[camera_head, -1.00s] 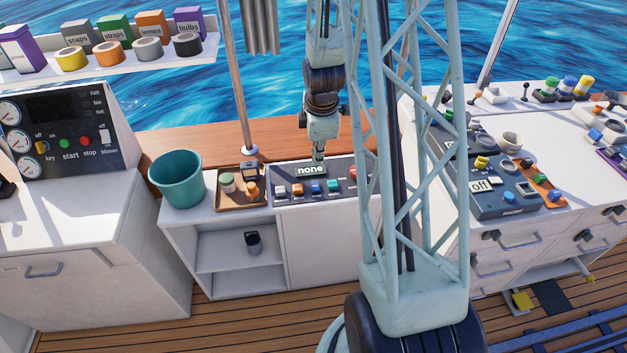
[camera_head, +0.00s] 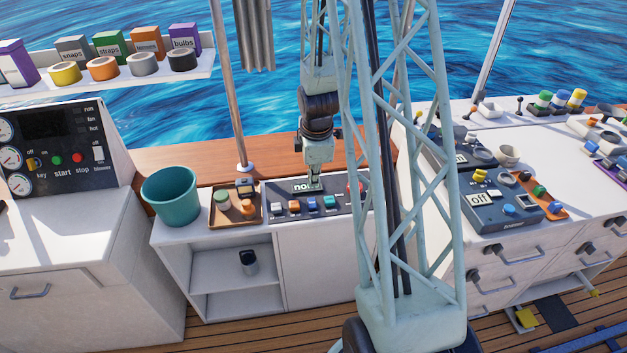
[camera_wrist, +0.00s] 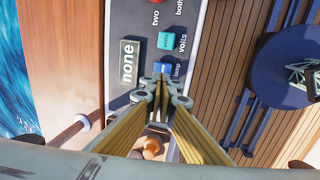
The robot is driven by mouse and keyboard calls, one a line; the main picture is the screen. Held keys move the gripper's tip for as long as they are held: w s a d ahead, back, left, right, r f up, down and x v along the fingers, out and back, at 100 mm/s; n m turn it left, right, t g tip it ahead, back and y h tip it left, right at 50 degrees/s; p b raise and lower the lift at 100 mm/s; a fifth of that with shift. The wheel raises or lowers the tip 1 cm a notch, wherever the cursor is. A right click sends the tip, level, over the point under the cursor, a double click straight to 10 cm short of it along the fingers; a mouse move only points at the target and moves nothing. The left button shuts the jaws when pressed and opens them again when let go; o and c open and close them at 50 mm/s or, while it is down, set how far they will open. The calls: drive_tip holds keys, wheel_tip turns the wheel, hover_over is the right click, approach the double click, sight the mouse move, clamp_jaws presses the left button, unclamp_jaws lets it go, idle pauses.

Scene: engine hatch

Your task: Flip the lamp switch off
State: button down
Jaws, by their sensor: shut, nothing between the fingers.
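The switch panel (camera_head: 345,206) is a dark board on the white cabinet, with a row of coloured switches and a small display reading "none" (camera_wrist: 128,62). The lamp switch (camera_wrist: 162,69) is blue, with the label "lamp" beside it in the wrist view; in the head view it is the blue one (camera_head: 312,204). My gripper (camera_head: 315,186) points down over the panel and covers part of the display in the head view. In the wrist view my gripper (camera_wrist: 161,84) is shut and empty, its tips over the near side of the blue switch, partly hiding it. Contact cannot be told.
A teal switch (camera_wrist: 165,41) labelled "volts" sits close beside the lamp switch. A red knob (camera_head: 355,188) is at the panel's right. A brown tray (camera_head: 232,220) with small items and a teal bucket (camera_head: 171,196) stand left of the panel.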

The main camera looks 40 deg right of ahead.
sight(312, 200)
drive_tip(key=shift+b+x, duration=3.6)
drive_tip(key=shift+x, duration=1.4)
drive_tip(key=shift+w+p, duration=0.15)
drive_tip(key=shift+p, duration=0.7)
